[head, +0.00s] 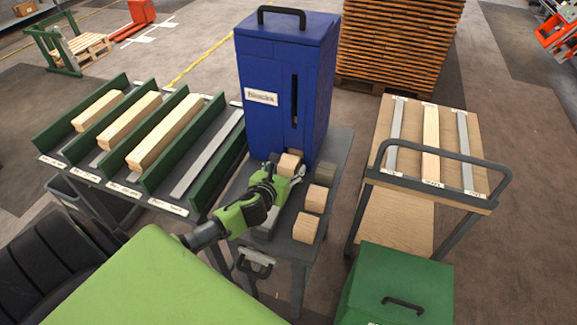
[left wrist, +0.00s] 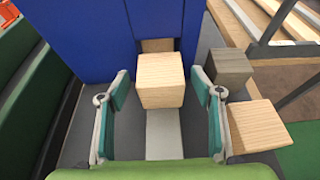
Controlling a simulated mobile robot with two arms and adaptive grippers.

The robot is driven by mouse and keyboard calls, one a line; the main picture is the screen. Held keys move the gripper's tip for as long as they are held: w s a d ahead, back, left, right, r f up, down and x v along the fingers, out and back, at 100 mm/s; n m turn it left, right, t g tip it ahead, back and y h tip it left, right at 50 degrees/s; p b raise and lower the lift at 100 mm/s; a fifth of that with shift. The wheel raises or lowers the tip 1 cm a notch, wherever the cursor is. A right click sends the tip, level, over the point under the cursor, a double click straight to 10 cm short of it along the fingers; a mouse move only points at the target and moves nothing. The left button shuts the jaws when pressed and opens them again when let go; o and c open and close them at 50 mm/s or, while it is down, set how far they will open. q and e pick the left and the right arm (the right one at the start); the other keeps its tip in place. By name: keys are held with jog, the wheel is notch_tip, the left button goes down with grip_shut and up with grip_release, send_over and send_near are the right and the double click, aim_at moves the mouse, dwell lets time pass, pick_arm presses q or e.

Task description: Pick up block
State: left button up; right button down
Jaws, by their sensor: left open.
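A pale wooden block (head: 289,163) sits on the grey bench (head: 338,150) at the foot of the blue dispenser marked "Blocks" (head: 285,85). In the left wrist view this block (left wrist: 160,80) stands just in front of the dispenser's opening, with another piece of wood (left wrist: 157,45) showing behind it. My left gripper (head: 284,178) is open; its fingers stand either side of the space in front of the block, the tips near its sides. My right gripper is not in view.
A grey-brown block (head: 325,173) and pale blocks (head: 315,198) (head: 306,227) stand to the right on the bench. A green-railed rack (head: 150,140) with long beams is at left. A wooden cart (head: 450,140) and a green box (head: 400,285) are at right.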

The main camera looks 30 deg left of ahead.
pick_arm(q)
jog(key=shift+x, duration=0.85)
jog(key=shift+d, duration=0.1)
jog(key=c, duration=1.2)
jog(key=shift+r, duration=0.15)
jog(key=shift+c, duration=0.2)
